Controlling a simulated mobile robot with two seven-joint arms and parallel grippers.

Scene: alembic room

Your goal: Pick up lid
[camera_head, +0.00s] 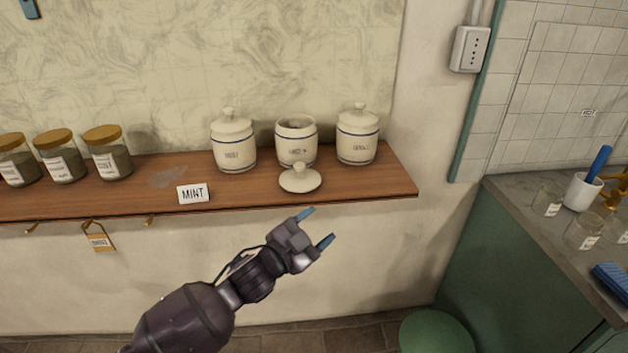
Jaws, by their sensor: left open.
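A cream lid (300,179) with a round knob lies on the front part of the wooden shelf (350,187), knob up. Right behind it stands an open cream jar (296,145) with a blue band. My left gripper (320,228) is open and empty, with blue fingertips spread apart. In the picture it shows below the shelf's front edge and below the lid, apart from both. My right gripper is not in view.
Lidded cream jars stand left (233,143) and right (357,136) of the open jar. A MINT card (193,194) sits at the shelf edge. Several wooden-lidded glass jars (107,153) stand at left. A grey counter (520,195) with glasses is at right, a green stool (437,333) below.

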